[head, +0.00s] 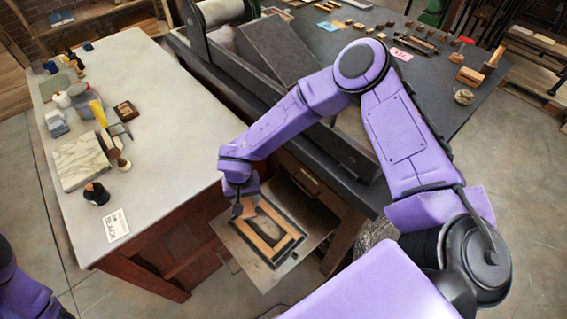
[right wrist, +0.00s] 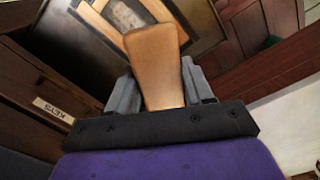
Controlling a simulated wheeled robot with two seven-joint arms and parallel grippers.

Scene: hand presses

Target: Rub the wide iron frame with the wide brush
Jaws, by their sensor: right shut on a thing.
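The dark iron frame (head: 250,246) lies flat on a grey metal plate (head: 305,250) beside the press, with wooden strips inside it. My right gripper (head: 240,208) is low over the frame's left part. In the right wrist view, my right gripper (right wrist: 155,95) is shut on the flat wooden handle of a brush (right wrist: 155,65). The brush's bristles are hidden behind the handle, so I cannot tell whether they touch the frame. Part of the frame and its wooden strips show beyond the handle. My left arm shows only at the lower left edge; its gripper is out of view.
A pale table (head: 160,100) at the left carries a stone slab (head: 80,162), several tools and a label card (head: 116,225). The press (head: 275,50) and its dark table stand behind the right arm. A drawer labelled KEYS (right wrist: 50,108) is close to the right gripper.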

